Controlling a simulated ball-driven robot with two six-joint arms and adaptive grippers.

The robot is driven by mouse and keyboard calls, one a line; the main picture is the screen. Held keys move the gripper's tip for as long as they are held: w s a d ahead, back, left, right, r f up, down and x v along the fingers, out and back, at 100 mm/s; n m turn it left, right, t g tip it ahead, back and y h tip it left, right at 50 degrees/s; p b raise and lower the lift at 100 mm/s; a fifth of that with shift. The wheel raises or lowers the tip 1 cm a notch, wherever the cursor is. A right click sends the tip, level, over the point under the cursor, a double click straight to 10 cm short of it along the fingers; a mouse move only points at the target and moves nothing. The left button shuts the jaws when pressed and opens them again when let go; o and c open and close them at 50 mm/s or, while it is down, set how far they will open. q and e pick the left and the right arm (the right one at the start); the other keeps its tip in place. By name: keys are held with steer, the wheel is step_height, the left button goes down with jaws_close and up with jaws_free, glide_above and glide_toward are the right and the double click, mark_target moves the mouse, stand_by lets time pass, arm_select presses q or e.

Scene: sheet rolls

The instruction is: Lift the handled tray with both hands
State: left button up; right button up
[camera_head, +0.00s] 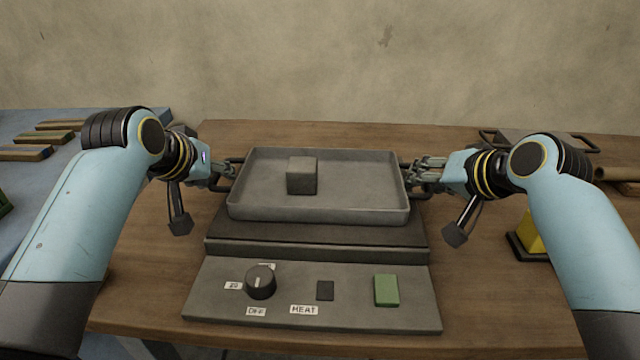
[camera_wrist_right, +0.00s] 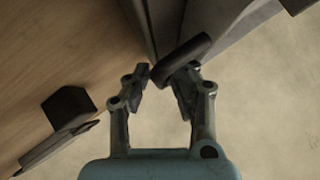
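The grey handled tray (camera_head: 375,214) sits level on the heating unit in the head view. A grey block (camera_head: 301,176) rests inside it, left of the middle. Dark handles stick out at its left and right ends; the right handle (camera_wrist_right: 183,58) shows in the right wrist view. My left gripper (camera_head: 228,173) is at the left handle; its fingers are small and partly hidden, so its grip is unclear. My right gripper (camera_head: 416,172) is at the right handle. In the right wrist view its fingers (camera_wrist_right: 160,82) are drawn in, with the handle between them.
The heating unit (camera_head: 218,297) under the tray has a black knob (camera_head: 261,281), a dark switch and a green button (camera_head: 386,290). A yellow object (camera_head: 531,236) stands right on the wooden table (camera_head: 480,290). Another handled tray (camera_head: 535,140) lies behind. Several strips lie far left.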

arm_select(q)
steer(key=shift+w+f, duration=0.2)
arm_select(e)
steer(key=shift+w+a+f, duration=0.1)
steer(key=shift+w+f, duration=0.05)
steer(key=shift+w, duration=0.05)
arm_select(q)
steer(key=shift+c, duration=0.4)
arm_select(e)
steer(key=shift+c, duration=0.4)
arm_select(q)
jaws_close()
arm_select(e)
jaws_close()
arm_select(q)
steer(key=shift+r, duration=0.1)
